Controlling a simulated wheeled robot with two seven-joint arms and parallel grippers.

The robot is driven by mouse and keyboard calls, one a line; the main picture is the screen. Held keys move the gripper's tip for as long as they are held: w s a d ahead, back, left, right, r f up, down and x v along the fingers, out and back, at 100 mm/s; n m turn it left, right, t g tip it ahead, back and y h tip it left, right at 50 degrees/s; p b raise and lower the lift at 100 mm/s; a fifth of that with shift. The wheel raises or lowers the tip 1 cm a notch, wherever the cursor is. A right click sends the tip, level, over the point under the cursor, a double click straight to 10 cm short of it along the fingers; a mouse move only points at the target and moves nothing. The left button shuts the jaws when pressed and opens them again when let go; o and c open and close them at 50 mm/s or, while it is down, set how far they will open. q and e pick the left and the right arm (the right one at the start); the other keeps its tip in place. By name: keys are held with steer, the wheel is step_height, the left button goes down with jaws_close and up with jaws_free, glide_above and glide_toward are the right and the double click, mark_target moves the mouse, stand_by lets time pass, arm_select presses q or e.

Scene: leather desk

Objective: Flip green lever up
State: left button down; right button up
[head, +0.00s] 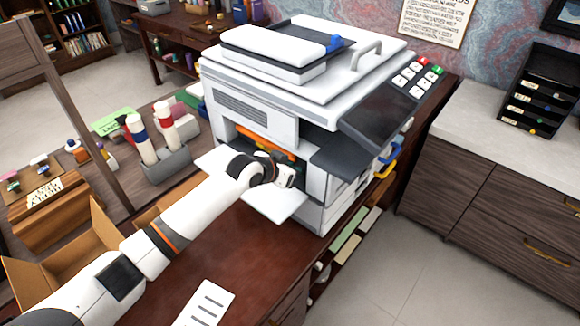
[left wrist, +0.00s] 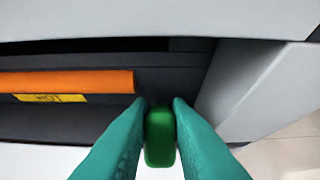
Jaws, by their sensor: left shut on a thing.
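The green lever (left wrist: 159,138) shows in the left wrist view, low in the printer's opening and to the right of an orange bar. My left gripper (left wrist: 160,110) has its two teal fingers on either side of the lever and is shut on it. In the head view my left gripper (head: 284,176) reaches into the front opening of the white printer (head: 255,125), and the lever is hidden there. My right gripper is not in view.
An orange bar (left wrist: 70,82) with a yellow label (left wrist: 52,98) lies left of the lever. A grey panel (left wrist: 245,90) stands close on the right. A white tray (head: 285,205) juts out under my gripper. An open cardboard box (head: 60,255) sits at the left.

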arm_select(q)
steer(key=c, duration=1.3)
jaws_free()
steer(key=b+v, duration=0.1)
steer(key=v, duration=1.1)
steer(key=shift+b, duration=0.35)
steer(key=shift+c, duration=0.4)
